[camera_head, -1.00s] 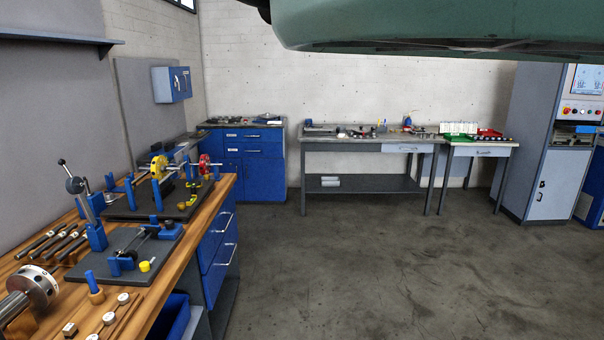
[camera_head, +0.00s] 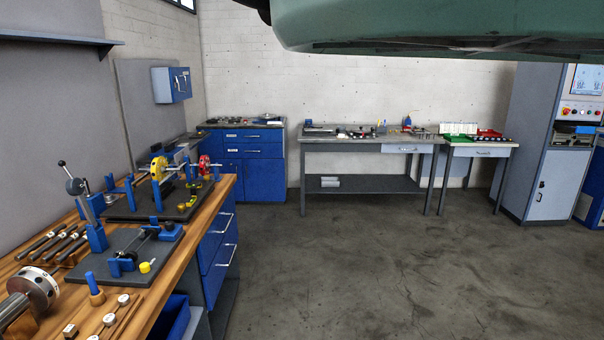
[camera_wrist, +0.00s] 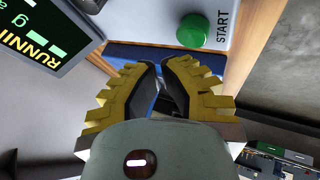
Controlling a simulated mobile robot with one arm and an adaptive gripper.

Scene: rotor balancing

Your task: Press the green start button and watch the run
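The green start button (camera_wrist: 192,30) shows at the top of the wrist view, on a light panel marked START. My gripper (camera_wrist: 160,65) has yellow ribbed fingers with black pads, and its tips are close together with only a narrow gap and nothing held. The tips are just below the button in the picture and look apart from it. In the head view, a rotor with a yellow disc (camera_head: 158,168) and a red disc (camera_head: 204,163) sits on a stand on the wooden bench.
The wooden bench (camera_head: 128,305) on the left also carries a dark plate (camera_head: 88,262) with a small stand and several tools. A grey worktable (camera_head: 350,143) and a control cabinet (camera_head: 545,185) stand at the back. The floor between is open.

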